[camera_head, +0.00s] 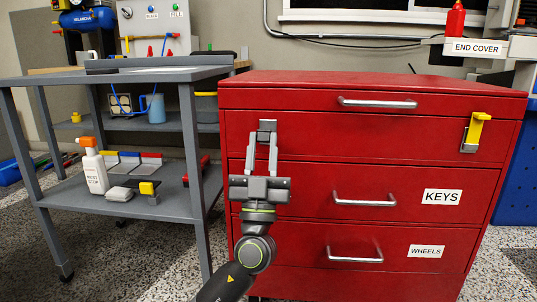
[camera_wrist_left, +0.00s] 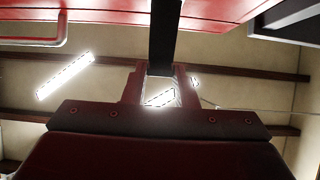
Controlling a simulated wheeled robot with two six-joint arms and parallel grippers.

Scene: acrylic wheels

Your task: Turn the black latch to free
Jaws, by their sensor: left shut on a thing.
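The red cabinet (camera_head: 325,150) stands in front of me. My left gripper (camera_head: 264,138) reaches up to the left part of its second drawer, with its fingertips just below a small grey latch plate (camera_head: 267,125). The left wrist view shows a dark bar, which looks like the black latch (camera_wrist_left: 164,38), coming down between the two fingers (camera_wrist_left: 160,73). My left gripper is shut on it. My right gripper is not in view.
A yellow latch (camera_head: 478,129) sits on the right of the same drawer. Drawer handles (camera_head: 364,200) stick out below, by labels KEYS and WHEELS. A grey shelf cart (camera_head: 150,215) with a spray bottle (camera_head: 94,170) stands close on the left.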

